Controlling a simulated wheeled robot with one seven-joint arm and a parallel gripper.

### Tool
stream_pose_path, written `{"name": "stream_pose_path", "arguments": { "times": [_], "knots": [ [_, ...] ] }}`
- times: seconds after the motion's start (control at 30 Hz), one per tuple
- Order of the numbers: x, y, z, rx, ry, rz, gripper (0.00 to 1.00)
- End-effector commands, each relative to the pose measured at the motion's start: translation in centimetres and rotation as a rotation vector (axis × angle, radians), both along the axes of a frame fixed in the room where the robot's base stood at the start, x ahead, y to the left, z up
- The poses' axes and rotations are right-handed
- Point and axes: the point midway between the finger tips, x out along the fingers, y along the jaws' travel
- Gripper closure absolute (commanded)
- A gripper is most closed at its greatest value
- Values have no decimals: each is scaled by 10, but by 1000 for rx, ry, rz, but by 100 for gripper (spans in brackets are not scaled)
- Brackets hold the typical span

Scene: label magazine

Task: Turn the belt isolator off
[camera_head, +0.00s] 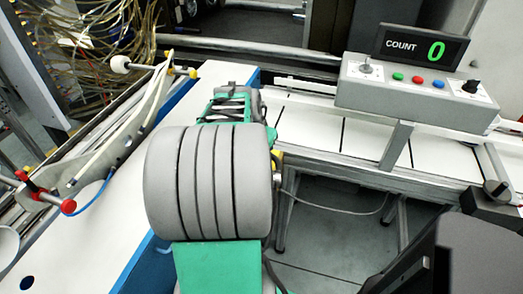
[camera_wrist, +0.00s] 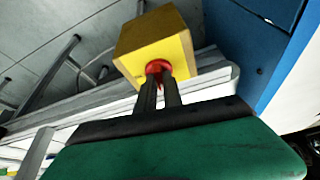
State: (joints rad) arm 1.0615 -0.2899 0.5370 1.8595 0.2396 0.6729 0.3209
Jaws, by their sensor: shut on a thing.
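The belt isolator is a yellow box (camera_wrist: 157,47) with a red knob (camera_wrist: 158,67) on its near face, seen in the upper middle of the wrist view. My gripper (camera_wrist: 158,80) is at the knob, its two dark fingers shut on it from either side. The fingers cover much of the knob, so its exact angle cannot be told. In the head view only a small yellow part (camera_head: 277,160) shows beside my arm, which hides the rest of it and my gripper.
A grey control box (camera_head: 410,95) with buttons, a black knob and a COUNT display (camera_head: 422,47) reading 0 stands over the white conveyor (camera_head: 310,125) at the right. A red-knobbed bracket (camera_head: 69,206) stands at the left. Loose cables (camera_head: 90,35) hang at the back left.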

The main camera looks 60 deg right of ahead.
Motion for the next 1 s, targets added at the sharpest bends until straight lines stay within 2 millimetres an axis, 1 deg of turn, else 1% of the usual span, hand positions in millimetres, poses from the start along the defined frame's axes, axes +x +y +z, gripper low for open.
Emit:
{"name": "stream_pose_path", "arguments": {
  "times": [0.1, 0.3, 0.87, 0.9, 1.0],
  "knots": [
    [-1, 0, 0, -1, -1, 64, 100],
    [-1, 0, 0, 0, -1, 138, 100],
    [-1, 0, 0, 0, -1, 170, 100],
    [-1, 0, 0, 0, -1, 170, 87],
    [-1, 0, 0, 0, 0, 169, 79]
  ]
}}
